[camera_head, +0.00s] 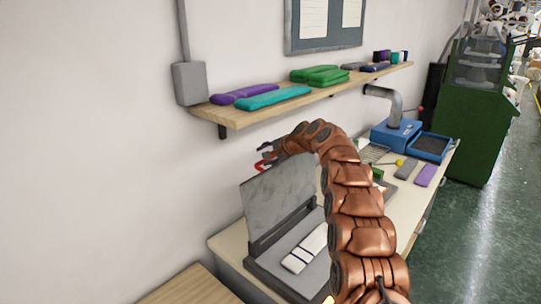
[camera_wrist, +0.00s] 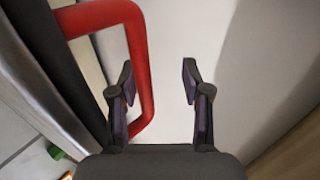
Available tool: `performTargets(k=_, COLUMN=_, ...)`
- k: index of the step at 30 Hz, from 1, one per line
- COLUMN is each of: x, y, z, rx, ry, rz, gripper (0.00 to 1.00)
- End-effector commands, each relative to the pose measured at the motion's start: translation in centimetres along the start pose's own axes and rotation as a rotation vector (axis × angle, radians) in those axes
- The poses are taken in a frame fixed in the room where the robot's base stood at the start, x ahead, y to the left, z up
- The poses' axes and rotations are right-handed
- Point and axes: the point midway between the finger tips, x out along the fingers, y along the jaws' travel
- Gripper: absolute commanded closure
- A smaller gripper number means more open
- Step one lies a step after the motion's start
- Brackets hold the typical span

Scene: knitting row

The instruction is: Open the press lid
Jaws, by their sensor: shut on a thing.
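The press lid (camera_head: 278,198) is a grey plate standing steeply raised at the rear of the dark press base (camera_head: 268,268). Its red handle (camera_head: 263,166) shows at the lid's upper left, partly hidden by my gripper (camera_head: 268,155). In the wrist view the red handle (camera_wrist: 140,60) is a thick loop joined to the lid's edge. My gripper (camera_wrist: 158,85) is shut on the handle, whose bar lies close against the left finger. A white piece with dark stripes (camera_head: 304,250) lies on the press base.
A wall shelf (camera_head: 240,115) with purple, teal and green bundles is above and behind my gripper. A green machine (camera_head: 470,115) stands beyond.

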Motion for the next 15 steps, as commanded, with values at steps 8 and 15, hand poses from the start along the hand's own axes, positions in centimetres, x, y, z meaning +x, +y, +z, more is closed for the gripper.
performTargets(k=8, x=2.38, y=3.63, z=1.44, rx=0.018, ry=-0.047, rz=0.061, gripper=0.59)
performTargets(k=15, x=2.91, y=3.71, z=1.56, rx=0.017, ry=-0.05, rz=0.066, gripper=0.59)
